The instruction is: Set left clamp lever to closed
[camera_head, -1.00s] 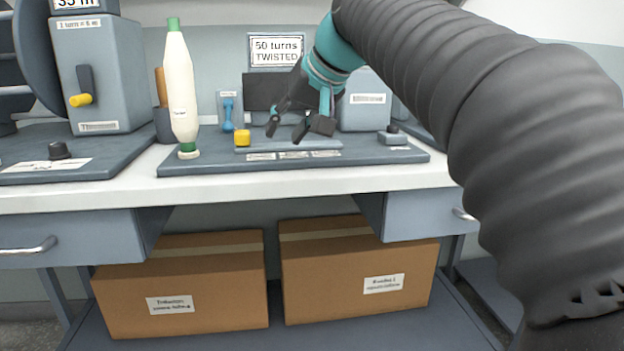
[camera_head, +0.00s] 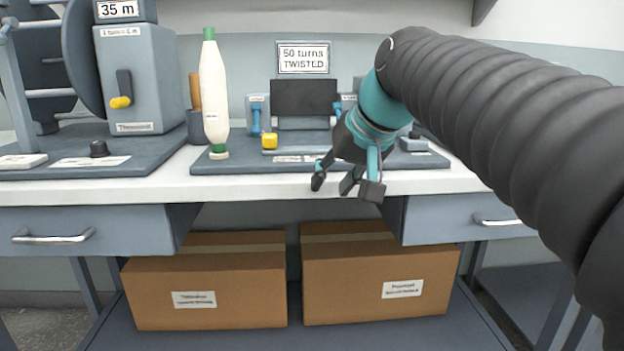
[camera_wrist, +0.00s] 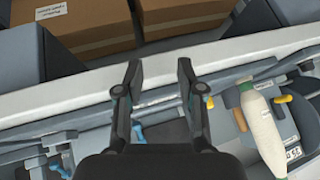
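The left clamp lever (camera_head: 256,121) is a blue handle standing upright on a small grey labelled block, left of the dark screen in the head view. A second blue lever (camera_head: 337,109) shows right of the screen, partly hidden by my arm. My gripper (camera_head: 345,187) is open and empty, to the right of and nearer than the left lever, with its fingers pointing down in front of the bench's front edge. The wrist view shows the open fingers (camera_wrist: 159,68) with nothing between them. Which blue part there is the left lever, I cannot tell.
A winder with a yellow-knobbed crank (camera_head: 122,101) is at the far left. Boxes (camera_head: 205,285) lie under the bench.

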